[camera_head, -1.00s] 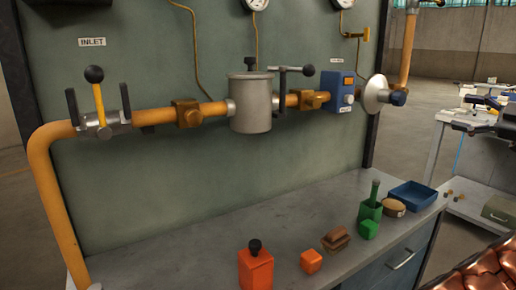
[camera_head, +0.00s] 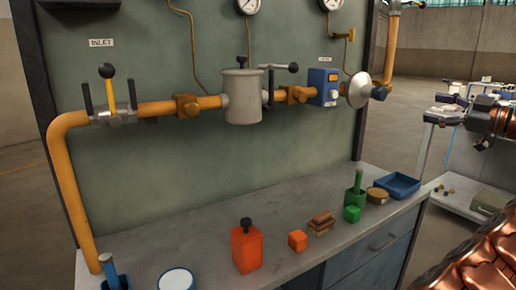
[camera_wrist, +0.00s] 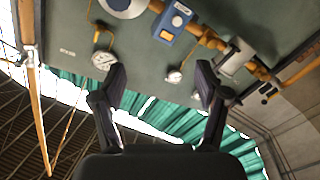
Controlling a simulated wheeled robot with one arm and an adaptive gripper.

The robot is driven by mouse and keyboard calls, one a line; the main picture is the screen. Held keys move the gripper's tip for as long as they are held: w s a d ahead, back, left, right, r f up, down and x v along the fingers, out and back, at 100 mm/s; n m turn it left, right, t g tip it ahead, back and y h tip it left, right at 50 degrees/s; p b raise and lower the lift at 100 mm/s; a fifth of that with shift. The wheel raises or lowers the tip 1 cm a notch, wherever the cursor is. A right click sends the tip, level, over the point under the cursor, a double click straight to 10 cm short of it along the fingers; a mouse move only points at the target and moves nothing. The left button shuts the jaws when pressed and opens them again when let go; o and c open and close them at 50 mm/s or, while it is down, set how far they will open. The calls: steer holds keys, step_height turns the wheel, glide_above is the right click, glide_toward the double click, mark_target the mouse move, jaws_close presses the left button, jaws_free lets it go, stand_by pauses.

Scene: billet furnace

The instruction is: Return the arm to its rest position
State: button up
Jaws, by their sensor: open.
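My gripper (camera_wrist: 160,90) shows in the wrist view with its two fingers spread apart and nothing between them. Behind the fingers in that view are the upside-down panel, its gauges and the roof. In the head view my gripper is at the right edge, where its dark fingers (camera_head: 465,115) stand in front of the side table. It is clear of the panel and the bench. My copper-coloured arm fills the lower right corner.
The green panel (camera_head: 180,140) carries an orange pipe (camera_head: 62,170), a grey canister (camera_head: 241,98) and a blue box (camera_head: 323,86). On the bench (camera_head: 205,242) stand an orange container (camera_head: 247,249), a green container (camera_head: 353,203) and a blue tray (camera_head: 398,185). Open floor lies beyond.

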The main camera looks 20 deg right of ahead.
steer(key=w+a+f+m+g+y, duration=0.25)
steer(key=w+a, duration=0.25)
steer(key=a, duration=0.7)
steer(key=w+a+f+m+g+y, duration=0.1)
steer(key=w+a+f+g+y, duration=0.2)
steer(key=a, duration=0.8)
steer(key=s+a+f+m+g+h, duration=0.1)
steer(key=s+a+f+g, duration=0.15)
steer(key=a, duration=0.45)
steer(key=s+a+f+g+h, duration=0.1)
steer(key=a+f+g, duration=0.1)
steer(key=a+f, duration=0.35)
steer(key=s+a+f+m+g+h, duration=0.1)
steer(key=s+a+f+g, duration=0.15)
steer(key=a, duration=0.65)
steer(key=s+a+f+m+g+h, duration=0.2)
steer(key=s+a+f+g+h, duration=0.35)
steer(key=s+f, duration=0.75)
steer(key=s+d+f+m+g+h, duration=0.1)
steer(key=s+d+f+m+h, duration=0.15)
steer(key=s+f, duration=0.45)
steer(key=s+d+f+m+h, duration=0.1)
steer(key=s+d+f, duration=0.2)
steer(key=s, duration=0.9)
step_height(320, 180, up, 26)
steer(key=s+p, duration=0.1)
steer(key=p, duration=2.3)
steer(key=shift+s+d+f+t, duration=0.15)
steer(key=shift+d+f+t, duration=0.05)
steer(key=shift+t, duration=0.1)
